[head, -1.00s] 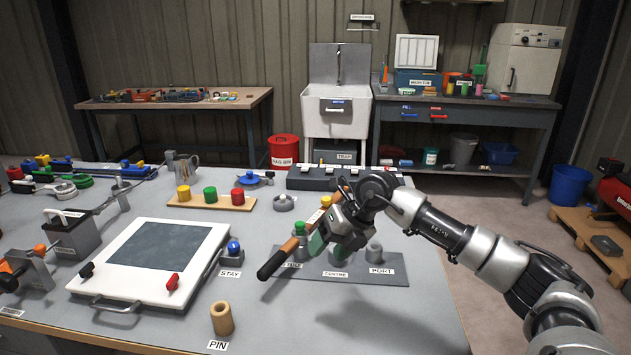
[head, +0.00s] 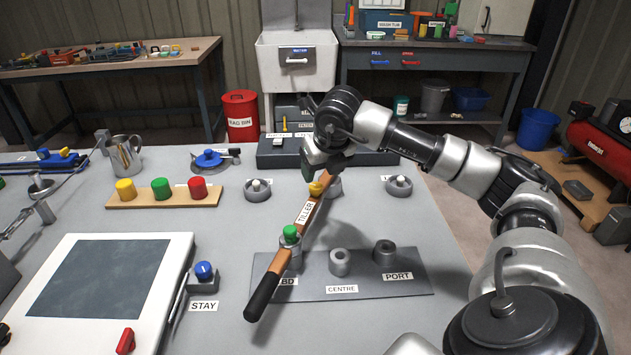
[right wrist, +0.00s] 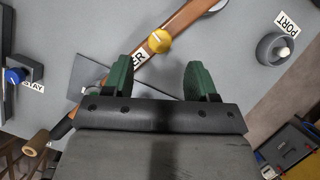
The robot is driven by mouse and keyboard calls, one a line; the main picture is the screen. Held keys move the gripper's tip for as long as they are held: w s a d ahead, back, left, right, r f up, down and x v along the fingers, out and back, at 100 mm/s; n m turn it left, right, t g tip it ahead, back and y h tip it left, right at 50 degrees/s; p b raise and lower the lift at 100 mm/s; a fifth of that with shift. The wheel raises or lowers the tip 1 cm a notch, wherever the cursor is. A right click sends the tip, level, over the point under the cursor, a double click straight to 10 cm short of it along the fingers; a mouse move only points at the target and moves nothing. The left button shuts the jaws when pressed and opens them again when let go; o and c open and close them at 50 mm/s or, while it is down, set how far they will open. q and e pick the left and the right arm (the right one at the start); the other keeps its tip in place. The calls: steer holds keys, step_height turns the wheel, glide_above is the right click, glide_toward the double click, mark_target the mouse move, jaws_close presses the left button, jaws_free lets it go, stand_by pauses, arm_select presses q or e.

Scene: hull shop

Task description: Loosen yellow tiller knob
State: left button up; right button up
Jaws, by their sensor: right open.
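The yellow tiller knob (head: 316,188) sits on the wooden tiller (head: 303,217), near its far end in the head view. In the right wrist view the yellow knob (right wrist: 159,40) lies ahead of and between the two green fingertips, apart from them. My right gripper (right wrist: 160,75) is open and empty; in the head view it hovers just above and behind the knob (head: 312,168). A green knob (head: 291,234) tops the tiller near its black grip (head: 262,297), over the left post of the grey plate (head: 380,286). My left gripper is out of view.
The centre post (head: 339,262) and port post (head: 385,253) stand bare. A grey ring with a white peg (head: 398,186) lies right of the tiller. A wooden strip (head: 130,200) holds yellow, green and red knobs. A white-framed board (head: 60,323) and blue-knobbed stay (head: 204,271) are at left.

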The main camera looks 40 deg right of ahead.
mark_target(316, 186)
steer(key=x, duration=0.6)
steer(key=shift+w, duration=0.1)
steer(key=c, duration=0.9)
